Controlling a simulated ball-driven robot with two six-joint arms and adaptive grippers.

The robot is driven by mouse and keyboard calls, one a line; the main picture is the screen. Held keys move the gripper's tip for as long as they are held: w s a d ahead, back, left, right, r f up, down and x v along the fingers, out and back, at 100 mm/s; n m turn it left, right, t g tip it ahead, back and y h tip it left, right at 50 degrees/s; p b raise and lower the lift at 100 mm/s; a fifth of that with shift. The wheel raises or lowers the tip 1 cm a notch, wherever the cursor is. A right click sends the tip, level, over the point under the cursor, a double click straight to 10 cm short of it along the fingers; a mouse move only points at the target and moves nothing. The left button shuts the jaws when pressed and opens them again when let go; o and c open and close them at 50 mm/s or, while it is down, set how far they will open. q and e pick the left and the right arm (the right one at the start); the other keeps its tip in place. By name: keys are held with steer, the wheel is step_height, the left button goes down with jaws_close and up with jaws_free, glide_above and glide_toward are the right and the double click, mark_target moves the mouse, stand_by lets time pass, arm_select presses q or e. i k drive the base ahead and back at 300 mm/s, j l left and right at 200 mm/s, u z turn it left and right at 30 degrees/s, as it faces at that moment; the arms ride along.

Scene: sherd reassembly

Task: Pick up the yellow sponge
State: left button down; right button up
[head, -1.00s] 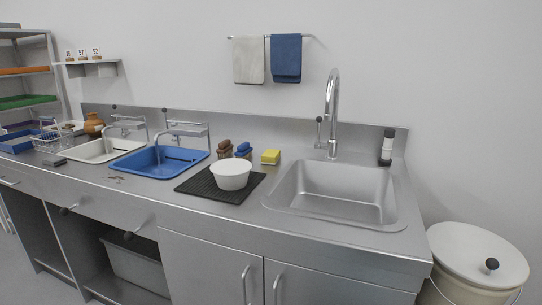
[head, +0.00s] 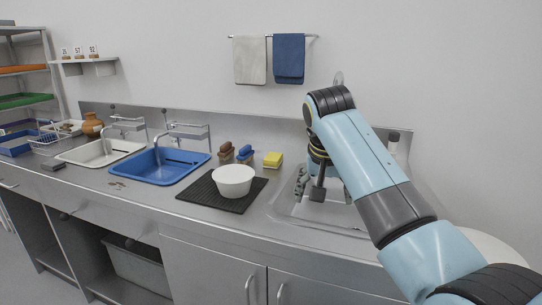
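The yellow sponge (head: 272,159) lies on the steel counter, behind the black mat and left of the sink. My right arm reaches in from the right over the sink. My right gripper (head: 302,188) hangs at the sink's left side, to the right of and nearer than the sponge, apart from it. Its fingers are small and partly hidden by the arm, so I cannot tell whether they are open. My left gripper is not in view.
A white bowl (head: 233,180) stands on the black ribbed mat (head: 197,190). Two brushes, brown (head: 226,150) and blue (head: 245,153), stand left of the sponge. A blue basin (head: 160,166) is further left. My arm covers most of the sink and the tap.

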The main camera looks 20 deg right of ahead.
mark_target(273, 160)
steer(key=i, duration=1.35)
